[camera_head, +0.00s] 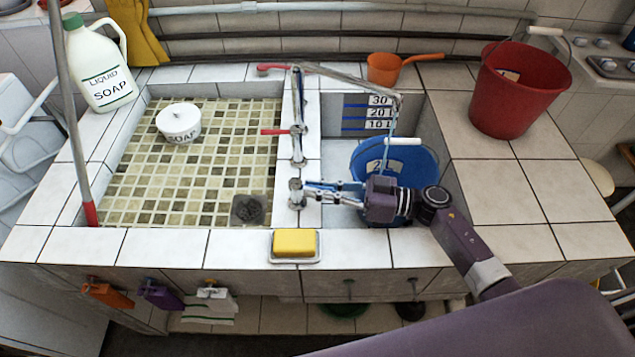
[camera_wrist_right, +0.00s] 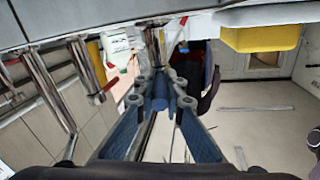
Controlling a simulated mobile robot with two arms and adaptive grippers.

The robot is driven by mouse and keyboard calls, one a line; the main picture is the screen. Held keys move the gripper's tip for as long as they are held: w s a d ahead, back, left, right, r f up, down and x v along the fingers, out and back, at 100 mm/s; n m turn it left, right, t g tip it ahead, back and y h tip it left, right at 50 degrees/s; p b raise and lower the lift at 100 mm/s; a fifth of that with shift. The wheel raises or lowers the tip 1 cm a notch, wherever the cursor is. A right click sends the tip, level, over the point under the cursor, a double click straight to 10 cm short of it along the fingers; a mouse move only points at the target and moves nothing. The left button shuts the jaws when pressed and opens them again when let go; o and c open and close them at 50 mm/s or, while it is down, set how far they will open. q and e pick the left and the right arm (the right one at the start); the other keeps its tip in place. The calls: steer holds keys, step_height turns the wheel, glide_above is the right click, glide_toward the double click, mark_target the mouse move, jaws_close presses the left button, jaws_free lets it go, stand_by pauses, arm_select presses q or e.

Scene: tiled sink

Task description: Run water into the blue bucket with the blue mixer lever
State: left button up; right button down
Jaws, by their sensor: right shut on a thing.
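The blue bucket (camera_head: 425,165) stands in the right basin, its white handle grip at the rim, partly hidden by my right gripper. The tap's spout (camera_head: 345,77) reaches over the basin. A thin pale-blue streak (camera_head: 393,118), looking like running water, drops from its end toward the bucket. My right gripper (camera_head: 312,190) is at the front mixer valve (camera_head: 296,194) on the divider between the basins. In the right wrist view the gripper (camera_wrist_right: 160,88) is shut on the blue mixer lever (camera_wrist_right: 160,102). My left gripper is not in view.
A yellow sponge (camera_head: 295,243) lies on a dish at the front ledge. Red levers (camera_head: 275,132) sit further back. A red bucket (camera_head: 515,90) and orange dipper (camera_head: 390,68) stand at the back right. A soap pot (camera_head: 178,125) is in the left basin.

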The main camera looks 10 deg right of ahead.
steer(key=c, duration=2)
jaws_free()
step_height(320, 180, up, 10)
steer(key=shift+f, duration=0.1)
